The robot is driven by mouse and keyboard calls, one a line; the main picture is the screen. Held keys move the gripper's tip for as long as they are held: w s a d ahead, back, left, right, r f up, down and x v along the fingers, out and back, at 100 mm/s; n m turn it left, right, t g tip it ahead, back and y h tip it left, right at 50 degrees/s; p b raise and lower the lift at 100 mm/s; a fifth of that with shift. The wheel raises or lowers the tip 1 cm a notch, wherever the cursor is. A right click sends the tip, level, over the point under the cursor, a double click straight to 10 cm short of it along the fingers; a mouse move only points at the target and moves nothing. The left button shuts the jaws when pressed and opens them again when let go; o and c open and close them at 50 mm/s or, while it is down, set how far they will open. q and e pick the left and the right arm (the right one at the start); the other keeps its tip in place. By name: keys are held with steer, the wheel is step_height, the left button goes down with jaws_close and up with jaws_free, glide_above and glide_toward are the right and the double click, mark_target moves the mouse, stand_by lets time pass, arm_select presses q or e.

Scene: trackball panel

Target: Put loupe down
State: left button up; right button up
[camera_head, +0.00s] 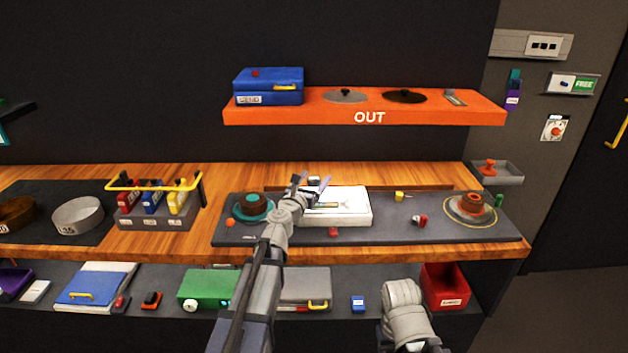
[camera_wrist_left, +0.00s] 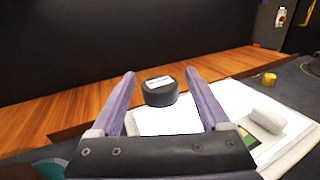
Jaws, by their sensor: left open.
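A small black round piece with a pale label, which looks like the loupe (camera_wrist_left: 160,92), stands upright at the back edge of the white panel (camera_wrist_left: 168,122). In the head view the loupe (camera_head: 314,181) shows only as a small dark spot. My left gripper (camera_head: 312,185) is open over the white panel (camera_head: 350,206). In the left wrist view its two purple fingers (camera_wrist_left: 160,85) stand apart, one on either side of the loupe, with gaps showing. I cannot tell if the loupe rests on the panel or just behind it. My right gripper is out of view; only a grey arm link shows.
The dark mat (camera_head: 400,232) holds a teal round dish (camera_head: 254,207), a yellow piece (camera_head: 399,196) and an orange knob on a round base (camera_head: 471,205). An orange OUT shelf (camera_head: 300,113) hangs above. A yellow-railed rack (camera_head: 155,215) stands left.

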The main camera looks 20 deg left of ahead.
arm_select(q)
steer(key=shift+r, duration=0.15)
steer(key=s, duration=0.4)
steer(key=s+a, duration=0.1)
steer(key=s, duration=0.7)
steer(key=shift+a, duration=0.2)
